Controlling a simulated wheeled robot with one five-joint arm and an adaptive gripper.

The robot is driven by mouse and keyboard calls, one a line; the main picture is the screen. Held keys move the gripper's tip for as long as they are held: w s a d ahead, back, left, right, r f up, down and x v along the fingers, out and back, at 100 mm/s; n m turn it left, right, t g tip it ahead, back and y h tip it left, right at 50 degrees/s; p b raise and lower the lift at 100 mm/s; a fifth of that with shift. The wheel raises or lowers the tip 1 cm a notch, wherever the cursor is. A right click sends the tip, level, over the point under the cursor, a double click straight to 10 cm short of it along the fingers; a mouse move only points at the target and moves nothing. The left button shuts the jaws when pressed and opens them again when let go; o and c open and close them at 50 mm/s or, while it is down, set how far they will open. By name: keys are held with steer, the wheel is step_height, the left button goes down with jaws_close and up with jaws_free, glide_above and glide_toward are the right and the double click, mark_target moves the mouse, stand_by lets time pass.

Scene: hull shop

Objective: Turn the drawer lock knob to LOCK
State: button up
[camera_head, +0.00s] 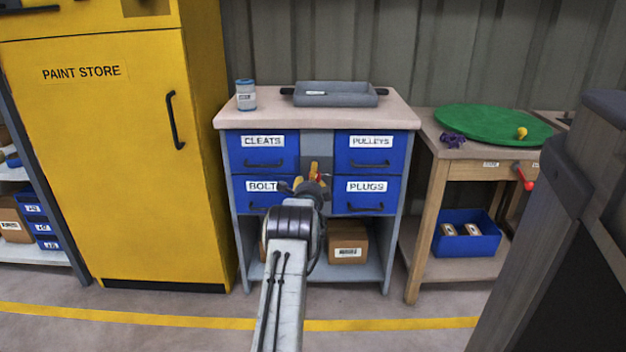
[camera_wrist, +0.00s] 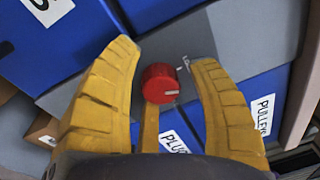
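The red drawer lock knob (camera_wrist: 160,83) sits on the grey panel between the drawers in the wrist view. A white pointer line on its face points toward the right. Partly readable white lettering starting with "L" is printed beside it. My gripper (camera_wrist: 165,58) is open, its yellow fingers spread on the left and right of the knob with gaps on both sides. A third yellow finger shows below the knob; whether it touches is unclear. In the head view my gripper (camera_head: 313,172) is at the middle of the blue drawer unit (camera_head: 316,143), mostly hiding the knob.
The drawers are labelled CLEATS, PULLEYS, BOLT (partly hidden) and PLUGS, and look shut. A can (camera_head: 246,95) and a grey tray (camera_head: 335,94) stand on top. The yellow paint store cabinet (camera_head: 110,180) is left; a wooden table (camera_head: 450,150) is right.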

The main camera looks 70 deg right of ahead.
steer(key=shift+o, duration=0.3)
steer(key=shift+s+f, duration=0.15)
steer(key=shift+s, duration=0.05)
steer(key=v, duration=1.1)
steer(key=shift+a, duration=0.45)
